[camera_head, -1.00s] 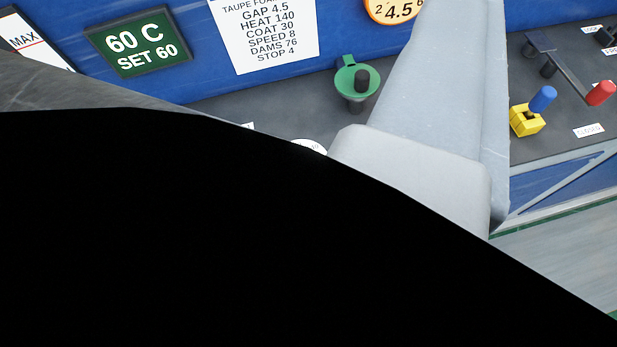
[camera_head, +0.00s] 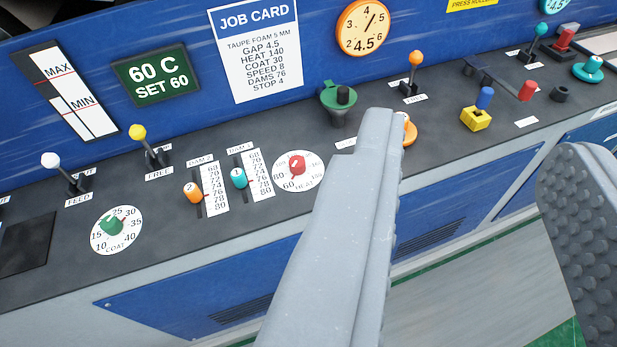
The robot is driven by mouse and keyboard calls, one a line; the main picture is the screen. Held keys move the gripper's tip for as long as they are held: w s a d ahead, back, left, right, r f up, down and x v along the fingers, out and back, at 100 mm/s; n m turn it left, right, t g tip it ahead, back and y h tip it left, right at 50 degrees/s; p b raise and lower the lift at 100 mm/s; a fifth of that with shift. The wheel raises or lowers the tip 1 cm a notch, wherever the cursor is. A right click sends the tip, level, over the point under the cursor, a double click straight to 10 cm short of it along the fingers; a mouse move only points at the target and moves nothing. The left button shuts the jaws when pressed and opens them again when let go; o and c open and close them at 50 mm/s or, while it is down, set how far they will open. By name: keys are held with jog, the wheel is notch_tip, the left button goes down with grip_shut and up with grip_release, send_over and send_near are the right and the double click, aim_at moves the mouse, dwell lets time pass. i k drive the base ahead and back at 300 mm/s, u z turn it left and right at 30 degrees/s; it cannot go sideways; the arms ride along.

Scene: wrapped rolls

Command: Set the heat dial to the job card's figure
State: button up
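The heat dial (camera_head: 298,171) is a white round face with a red knob on the console top, left of my gripper's left finger. Figures 60 and 80 show on its left side. The exact pointer direction is too small to tell. The job card (camera_head: 255,55) on the blue back panel reads HEAT 140. The green display (camera_head: 156,75) reads 60 C, SET 60. My gripper (camera_head: 468,140) is open and empty, its two fingers wide apart in front of the console. The left finger hides part of the console right of the heat dial.
Left of the heat dial are the teal (camera_head: 238,178) and orange (camera_head: 193,192) dam sliders and the green-knobbed coat dial (camera_head: 113,229). A green cup-like control (camera_head: 340,97) stands behind it. An orange-topped lever (camera_head: 415,60) and yellow block (camera_head: 476,118) are farther right.

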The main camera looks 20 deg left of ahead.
aim_at(296, 163)
jog(key=u, duration=0.15)
jog(key=i, duration=0.9)
jog(key=z, duration=0.1)
